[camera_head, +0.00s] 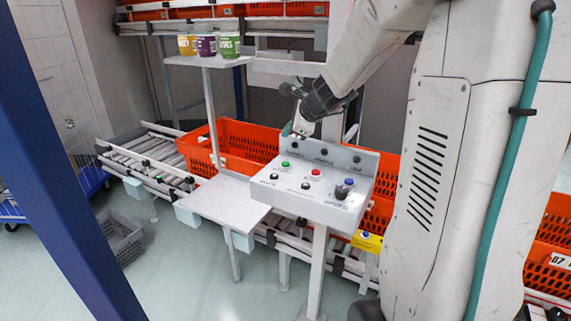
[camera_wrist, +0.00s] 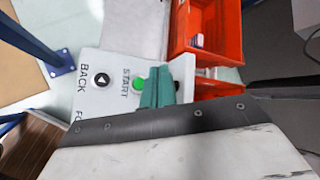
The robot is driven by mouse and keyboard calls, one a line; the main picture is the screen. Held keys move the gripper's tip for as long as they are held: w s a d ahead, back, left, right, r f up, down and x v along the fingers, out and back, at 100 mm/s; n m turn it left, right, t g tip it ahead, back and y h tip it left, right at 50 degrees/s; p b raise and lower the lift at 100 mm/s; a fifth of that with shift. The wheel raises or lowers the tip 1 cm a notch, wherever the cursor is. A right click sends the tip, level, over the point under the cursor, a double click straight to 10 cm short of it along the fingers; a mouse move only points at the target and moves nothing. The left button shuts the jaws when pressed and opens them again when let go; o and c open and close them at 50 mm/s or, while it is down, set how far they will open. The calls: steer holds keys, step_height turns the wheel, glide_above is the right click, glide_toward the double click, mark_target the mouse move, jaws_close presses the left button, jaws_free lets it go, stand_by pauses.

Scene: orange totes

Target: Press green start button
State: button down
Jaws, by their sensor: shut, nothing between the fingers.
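The green start button (camera_head: 285,164) sits at the back left of the top of a grey control panel (camera_head: 262,186). In the wrist view the green button (camera_wrist: 138,84) shows beside the word START, partly next to the teal fingers. My gripper (camera_head: 287,130) is above and behind the button in the head view, its fingers shut with nothing between them. In the wrist view the teal fingertips (camera_wrist: 158,88) lie just right of the button in the picture. I cannot tell the exact height gap between fingertips and panel.
The panel also has a red button (camera_head: 316,172), a blue button (camera_head: 350,182) and a black knob (camera_head: 341,192). Its raised back plate (camera_head: 350,160) stands close to my gripper. Orange totes (camera_head: 232,140) are behind. A small white table (camera_head: 215,200) stands left.

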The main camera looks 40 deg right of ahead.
mark_target(289, 165)
steer(key=shift+f, duration=3.55)
steer(key=shift+f, duration=0.4)
steer(key=shift+f, duration=0.45)
steer(key=shift+r, duration=0.9)
steer(key=shift+r, duration=2.5)
